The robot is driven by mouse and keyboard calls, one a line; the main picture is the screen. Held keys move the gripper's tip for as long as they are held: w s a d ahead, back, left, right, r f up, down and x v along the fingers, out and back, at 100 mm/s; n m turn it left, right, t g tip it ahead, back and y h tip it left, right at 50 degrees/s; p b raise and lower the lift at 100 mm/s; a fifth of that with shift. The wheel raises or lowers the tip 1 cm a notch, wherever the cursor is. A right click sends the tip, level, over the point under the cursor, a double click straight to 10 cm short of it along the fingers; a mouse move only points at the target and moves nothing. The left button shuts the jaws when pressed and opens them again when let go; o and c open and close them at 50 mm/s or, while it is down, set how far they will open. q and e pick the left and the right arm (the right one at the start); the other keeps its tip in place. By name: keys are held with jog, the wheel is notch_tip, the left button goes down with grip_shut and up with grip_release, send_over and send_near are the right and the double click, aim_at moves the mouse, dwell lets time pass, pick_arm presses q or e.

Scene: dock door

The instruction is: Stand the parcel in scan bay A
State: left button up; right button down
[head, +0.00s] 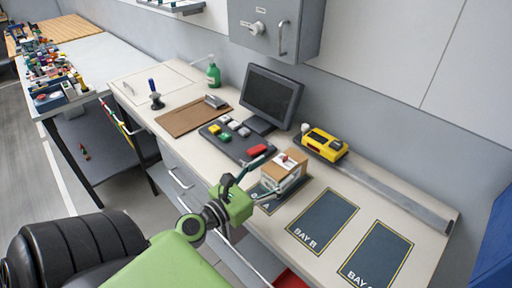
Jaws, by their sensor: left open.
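The parcel (293,180), a small box with a brown top and pale printed sides, stands upright over the far part of scan bay A (272,204), a dark mat with a yellow outline on the counter. The parcel and my gripper hide much of that bay. My left gripper (268,177), green with dark fingers, is open at the parcel's left side. Its fingertips are close to the box; I cannot tell whether they touch it. My right gripper is out of view.
Bay B (323,220) and another bay (377,256) to its right are empty. A dark button panel (236,146), a monitor (271,97) and a yellow device (324,144) stand behind. A grey cabinet (272,35) hangs above the counter.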

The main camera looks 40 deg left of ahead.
pick_arm(q)
jog(key=s+b, duration=0.2)
jog(key=s, duration=0.1)
jog(key=s+b, duration=0.1)
jog(key=s, duration=0.1)
jog(key=shift+s+a+f, duration=0.1)
jog(key=shift+a+f, duration=0.1)
jog(key=shift+f, duration=0.05)
jog(key=shift+s+r+b, duration=0.2)
jog(key=shift+s+b, duration=0.1)
jog(key=shift+s, duration=0.2)
